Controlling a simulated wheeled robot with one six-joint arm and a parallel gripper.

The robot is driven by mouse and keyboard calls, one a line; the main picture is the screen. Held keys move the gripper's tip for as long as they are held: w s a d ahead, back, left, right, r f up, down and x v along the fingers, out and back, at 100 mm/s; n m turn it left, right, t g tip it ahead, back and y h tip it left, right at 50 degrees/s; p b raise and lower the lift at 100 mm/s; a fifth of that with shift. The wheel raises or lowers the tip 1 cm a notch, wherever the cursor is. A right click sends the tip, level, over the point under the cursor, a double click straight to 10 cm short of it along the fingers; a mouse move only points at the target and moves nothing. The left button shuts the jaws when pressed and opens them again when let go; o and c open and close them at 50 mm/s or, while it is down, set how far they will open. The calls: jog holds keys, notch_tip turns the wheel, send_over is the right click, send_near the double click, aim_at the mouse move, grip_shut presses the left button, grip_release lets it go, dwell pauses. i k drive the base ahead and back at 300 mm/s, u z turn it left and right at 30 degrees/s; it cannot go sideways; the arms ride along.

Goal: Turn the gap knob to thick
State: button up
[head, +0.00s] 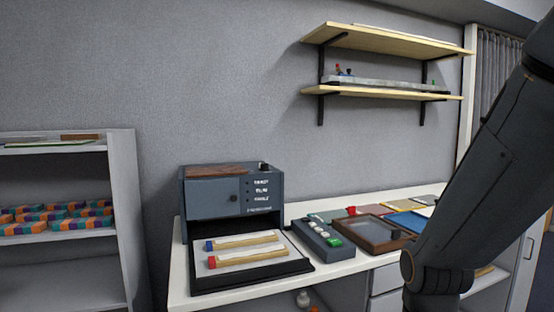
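A dark grey machine (206,200) stands at the left end of the long table. A small dark round knob (234,198) is on its front face, left of several lines of white lettering too small to read. Another small dark knob (263,166) sits on its top right corner. I cannot tell which one is the gap knob or where either points. A black tray (250,281) in front holds two pale wooden strips, one with a blue end (209,245) and one with a red end (212,262). My arm crosses the right side, but my gripper is out of view.
A grey control box (318,240) with several buttons, one green, stands right of the tray. A brown wooden frame (366,235) and coloured sheets (405,220) lie farther right. Wall shelves (390,93) hang above. A shelf unit (118,200) with coloured blocks stands left.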

aim_at(262, 166)
jog(key=u, duration=0.3)
jog(key=i, duration=0.55)
jog(key=u, duration=0.6)
